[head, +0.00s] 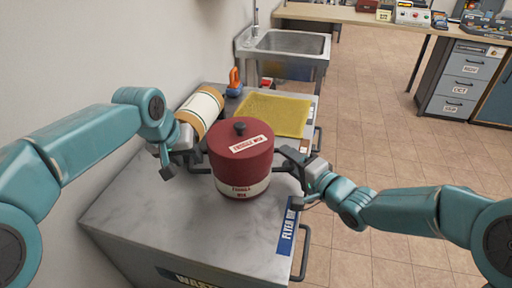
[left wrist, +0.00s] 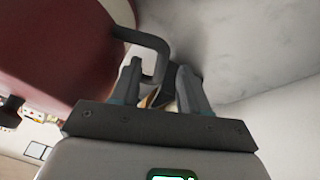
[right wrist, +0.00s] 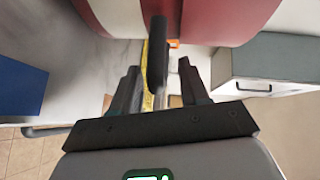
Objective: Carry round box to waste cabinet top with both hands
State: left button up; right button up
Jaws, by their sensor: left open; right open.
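The round box (head: 240,160) is dark red with a pale label band, a lid and a black knob. It stands upright on the grey cabinet top (head: 150,215), whose front label partly reads "WAS". Dark handles stick out from its sides. My left gripper (head: 190,162) is open at the box's left side; in the left wrist view the box's handle (left wrist: 152,42) reaches between its fingers (left wrist: 160,80). My right gripper (head: 288,160) is open at the right side; in the right wrist view the other handle (right wrist: 157,60) stands between its fingers (right wrist: 160,85).
A cream roll-shaped container (head: 202,108), an orange-and-blue item (head: 234,80) and a yellow mat (head: 275,113) lie behind the box. A metal sink (head: 290,44) is further back. The cabinet's front left top is clear, beside the wall. A rail (head: 303,255) runs along its right side.

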jog(key=shift+s+d, duration=0.25)
jog(key=shift+d, duration=0.05)
pick_arm(q)
jog(key=v, duration=0.7)
pick_arm(e)
jog(key=v, duration=1.1)
jog(key=shift+s, duration=0.15)
pick_arm(q)
jog(key=shift+s, duration=0.15)
pick_arm(e)
jog(key=shift+s, duration=0.1)
